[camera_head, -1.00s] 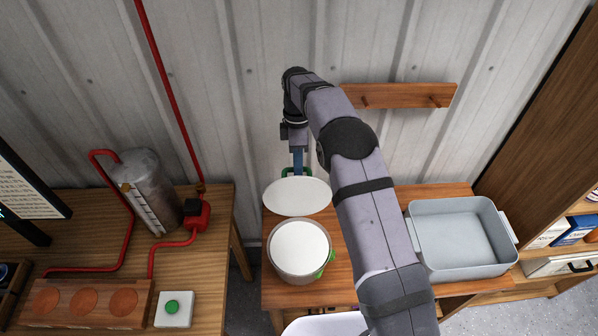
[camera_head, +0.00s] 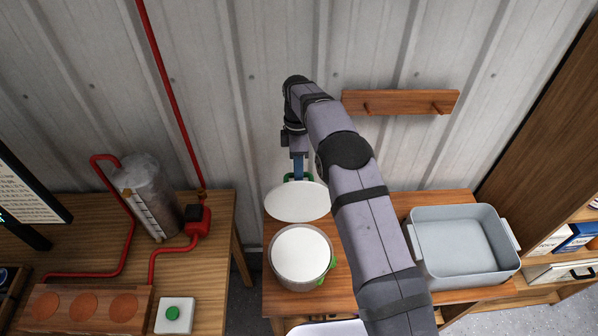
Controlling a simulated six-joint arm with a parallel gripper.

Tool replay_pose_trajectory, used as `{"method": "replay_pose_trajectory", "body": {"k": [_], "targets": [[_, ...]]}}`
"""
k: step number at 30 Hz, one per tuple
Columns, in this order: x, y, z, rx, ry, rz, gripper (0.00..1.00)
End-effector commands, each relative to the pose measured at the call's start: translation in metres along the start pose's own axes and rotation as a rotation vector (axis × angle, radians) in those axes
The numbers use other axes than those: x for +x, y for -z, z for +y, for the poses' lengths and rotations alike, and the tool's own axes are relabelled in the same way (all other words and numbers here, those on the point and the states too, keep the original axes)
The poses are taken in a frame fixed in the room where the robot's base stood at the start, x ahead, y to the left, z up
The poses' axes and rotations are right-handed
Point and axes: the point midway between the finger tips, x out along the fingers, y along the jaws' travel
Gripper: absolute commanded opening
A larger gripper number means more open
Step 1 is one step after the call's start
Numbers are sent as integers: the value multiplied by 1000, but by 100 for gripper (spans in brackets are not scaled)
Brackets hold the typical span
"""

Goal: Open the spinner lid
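The spinner (camera_head: 301,273) is a grey round tub with a white top surface inside its rim and a green part on its right side. It stands on the small wooden table in the middle. Its white round lid (camera_head: 297,202) is tilted up behind the tub, clear of the opening. A green handle (camera_head: 290,178) shows at the lid's far edge. My gripper (camera_head: 298,168) points down from above, right at the lid's far edge by the green handle. The fingertips are partly hidden behind the lid, so I cannot see whether they grip anything.
A grey bin (camera_head: 463,247) stands on the table right of my arm. A wooden peg rack (camera_head: 402,102) hangs on the metal wall behind. The left table (camera_head: 215,251) carries a metal cylinder (camera_head: 147,198), red pipes and a green button box (camera_head: 174,315).

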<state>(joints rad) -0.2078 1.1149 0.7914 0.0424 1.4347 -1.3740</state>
Motion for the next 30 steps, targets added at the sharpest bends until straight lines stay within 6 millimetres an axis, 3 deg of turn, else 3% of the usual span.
{"method": "replay_pose_trajectory", "body": {"k": [11,24,30], "targets": [[-12,0,3,1,-8,0,25],[-56,1,2,0,-3,0,25],[-66,1,2,0,-1,0,25]]}}
